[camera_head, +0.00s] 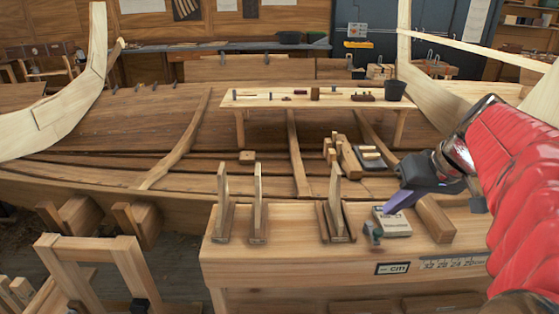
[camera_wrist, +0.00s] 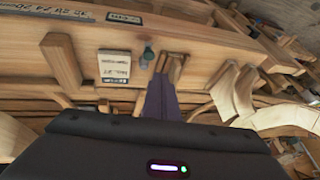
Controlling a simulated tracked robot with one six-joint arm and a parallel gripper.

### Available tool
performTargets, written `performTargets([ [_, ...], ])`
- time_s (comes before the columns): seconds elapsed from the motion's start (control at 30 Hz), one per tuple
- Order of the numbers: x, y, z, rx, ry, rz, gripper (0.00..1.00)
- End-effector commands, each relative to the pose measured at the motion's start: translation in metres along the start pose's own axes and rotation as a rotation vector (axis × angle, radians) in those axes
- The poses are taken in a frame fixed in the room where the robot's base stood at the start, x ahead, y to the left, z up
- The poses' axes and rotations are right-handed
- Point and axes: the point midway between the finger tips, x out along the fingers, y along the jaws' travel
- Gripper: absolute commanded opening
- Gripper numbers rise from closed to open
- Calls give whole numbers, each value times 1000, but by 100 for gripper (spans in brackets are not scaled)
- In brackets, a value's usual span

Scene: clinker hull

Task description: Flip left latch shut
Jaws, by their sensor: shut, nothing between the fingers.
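My gripper (camera_head: 393,207) is shut and empty, its dark purple fingers angled down to the left just above a small pale labelled box (camera_head: 394,222) on the wooden bench. In the wrist view the closed fingers (camera_wrist: 160,80) point at the bench, beside the pale box (camera_wrist: 114,66). A small grey-green metal fitting (camera_head: 373,234) sits at the bench's front edge, left of the box; it also shows in the wrist view (camera_wrist: 148,54), close to the fingertips. Whether they touch it I cannot tell. I cannot make out a left latch clearly, or whether it is open.
Upright wooden pieces (camera_head: 259,205) stand on the bench (camera_head: 290,255) to the left, with another upright (camera_head: 336,205) close left of the fitting. A wooden block (camera_head: 435,218) lies right of the box. The planked hull (camera_head: 150,135) and a plank table (camera_head: 270,97) are behind.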

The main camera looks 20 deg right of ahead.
Motion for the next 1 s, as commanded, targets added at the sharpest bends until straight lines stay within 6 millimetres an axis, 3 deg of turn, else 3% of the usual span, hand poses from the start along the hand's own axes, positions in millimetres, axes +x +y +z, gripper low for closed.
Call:
performTargets([
  [0.2,-16,58,10,93,-3,-68,0],
  [0.4,-30,94,20,144,15,-121,0],
  [0.57,-35,103,24,154,23,-137,0],
  [1.0,-31,102,24,153,22,-138,0],
])
